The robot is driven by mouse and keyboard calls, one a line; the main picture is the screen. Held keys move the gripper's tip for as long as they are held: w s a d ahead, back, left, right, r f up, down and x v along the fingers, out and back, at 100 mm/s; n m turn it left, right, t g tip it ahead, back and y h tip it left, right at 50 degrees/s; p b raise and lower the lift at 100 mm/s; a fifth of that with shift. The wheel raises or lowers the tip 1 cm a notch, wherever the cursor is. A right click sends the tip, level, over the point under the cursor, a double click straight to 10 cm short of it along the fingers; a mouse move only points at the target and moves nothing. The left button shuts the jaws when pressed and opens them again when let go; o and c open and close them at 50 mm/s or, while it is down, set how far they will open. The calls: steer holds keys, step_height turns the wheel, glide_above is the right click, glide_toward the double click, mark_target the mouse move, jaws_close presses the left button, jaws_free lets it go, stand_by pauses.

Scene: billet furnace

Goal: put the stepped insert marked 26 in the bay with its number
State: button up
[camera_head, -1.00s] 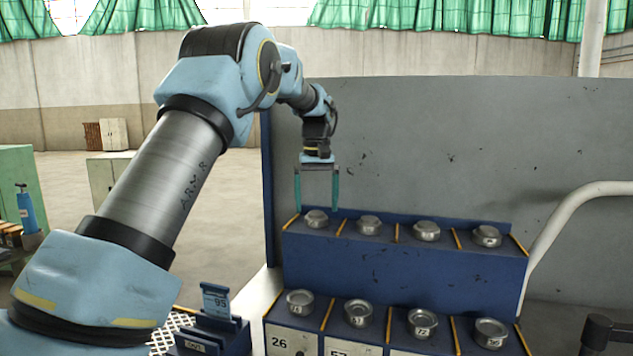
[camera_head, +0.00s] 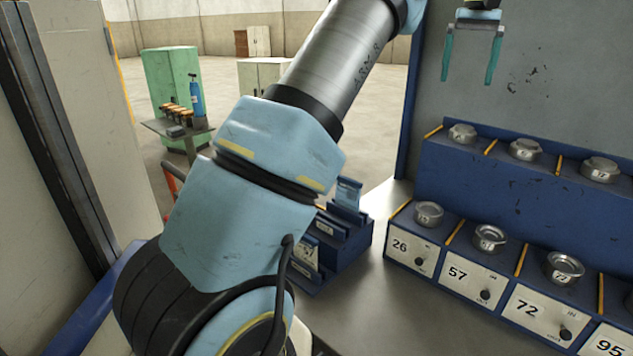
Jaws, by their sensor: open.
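The bay marked 26 (camera_head: 411,252) is the leftmost visible compartment of the lower row. A round metal piece (camera_head: 428,213) sits on top of it; its small label is not clearly readable. Other round metal pieces sit on the bays marked 57 (camera_head: 469,276) and 72 (camera_head: 540,314), and along the upper shelf (camera_head: 520,185). I cannot read a 26 on any of the pieces, so I cannot tell which is the insert.
A dark blue slotted rack (camera_head: 352,248) with a blue tag stands left of the bays. The bay marked 95 (camera_head: 607,342) is cut by the lower right edge. My arm crosses the middle. Open floor lies behind.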

steer(key=a+f+n, duration=0.1)
steer(key=a+f, duration=0.4)
steer(key=a, duration=0.4)
steer(key=a+f, duration=0.5)
steer(key=a, duration=0.5)
steer(key=s+a+f, duration=0.6)
steer(key=s+a, duration=0.3)
steer(key=s, duration=0.1)
steer(key=s+a+f+n+t, duration=0.1)
steer(key=s+a+f, duration=0.6)
steer(key=s+a, duration=0.1)
steer(key=shift+s+a+t, duration=0.3)
steer(key=shift+s+a, duration=0.05)
steer(key=shift+s, duration=0.55)
step_height(320, 180, down, 4)
steer(key=b, duration=0.3)
steer(key=shift+r+b, duration=0.25)
steer(key=shift+b, duration=0.05)
